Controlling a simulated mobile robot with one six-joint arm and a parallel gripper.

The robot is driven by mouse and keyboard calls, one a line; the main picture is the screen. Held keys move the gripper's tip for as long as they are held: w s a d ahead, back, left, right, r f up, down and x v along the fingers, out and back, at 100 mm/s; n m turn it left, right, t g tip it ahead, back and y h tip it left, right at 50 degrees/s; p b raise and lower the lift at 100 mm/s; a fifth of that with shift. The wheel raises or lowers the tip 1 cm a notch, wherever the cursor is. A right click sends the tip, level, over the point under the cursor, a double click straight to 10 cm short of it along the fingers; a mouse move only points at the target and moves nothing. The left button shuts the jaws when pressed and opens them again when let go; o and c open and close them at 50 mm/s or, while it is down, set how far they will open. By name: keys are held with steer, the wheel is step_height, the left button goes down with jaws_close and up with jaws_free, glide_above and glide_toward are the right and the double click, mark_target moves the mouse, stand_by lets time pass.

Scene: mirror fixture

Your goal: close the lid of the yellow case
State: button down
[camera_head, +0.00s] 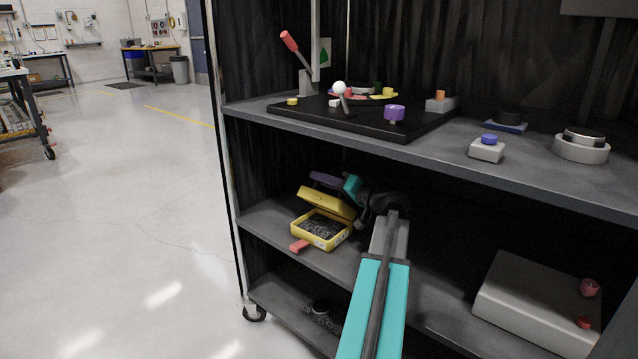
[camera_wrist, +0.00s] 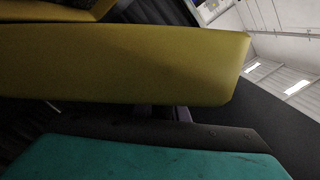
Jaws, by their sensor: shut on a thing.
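The yellow case (camera_head: 318,236) stands on the middle shelf, with dark contents showing inside. Its yellow lid (camera_head: 327,203) is raised and tilted back at the rear of the case. My gripper (camera_head: 352,192) is at the right end of the lid and is shut on it. In the wrist view the lid (camera_wrist: 130,62) fills the upper part as a broad yellow slab. A teal part of my gripper (camera_wrist: 150,160) lies below it. The exact finger contact is hidden.
A red block (camera_head: 299,246) lies in front of the case near the shelf edge. The upper shelf (camera_head: 445,150), with a black panel (camera_head: 400,153), is above. A grey box (camera_head: 535,302) with red knobs stands to the right. A dark purple item (camera_head: 328,180) shows behind the lid.

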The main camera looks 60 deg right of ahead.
steer(key=shift+s+a+f+b, duration=0.1)
steer(key=shift+a+f+b, duration=0.05)
steer(key=shift+f+b, duration=0.3)
stand_by(1.2)
steer(key=c, duration=1.8)
jaws_free()
steer(key=shift+f, duration=0.15)
steer(key=shift+o, duration=0.2)
steer(key=shift+r, duration=0.2)
steer(key=shift+s+a+r+p, duration=0.1)
steer(key=shift+s+r+p, duration=0.05)
steer(key=shift+s+p, duration=0.4)
steer(key=s+p, duration=0.3)
steer(key=s, duration=0.9)
steer(key=shift+s+a+f+p, duration=0.2)
steer(key=shift+s+a+p, duration=0.1)
steer(key=shift+a, duration=0.15)
